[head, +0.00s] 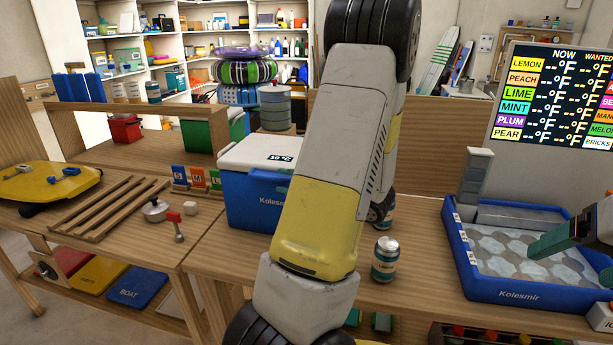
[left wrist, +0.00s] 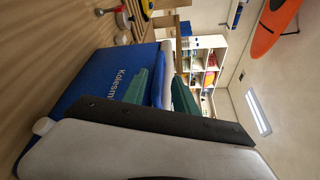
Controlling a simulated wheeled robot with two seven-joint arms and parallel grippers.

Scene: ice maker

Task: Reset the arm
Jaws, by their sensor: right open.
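My left arm (head: 325,190) rises through the middle of the head view, and my left gripper is hidden behind it there. In the left wrist view my left gripper (left wrist: 164,92) shows two green fingers with a gap between them and nothing held. The blue cooler (left wrist: 105,78) with a white lid lies beyond those fingers. My right gripper (head: 548,241) comes in from the right edge of the head view, over the blue-rimmed tray (head: 520,291). It looks empty, and part of it is cut off by the frame.
The blue cooler (head: 246,200) stands left of my left arm. A can (head: 385,260) stands upright on the table just right of the arm. A wooden rack (head: 108,207) and a yellow board (head: 45,182) lie on the left table. A temperature display (head: 560,95) stands behind the tray.

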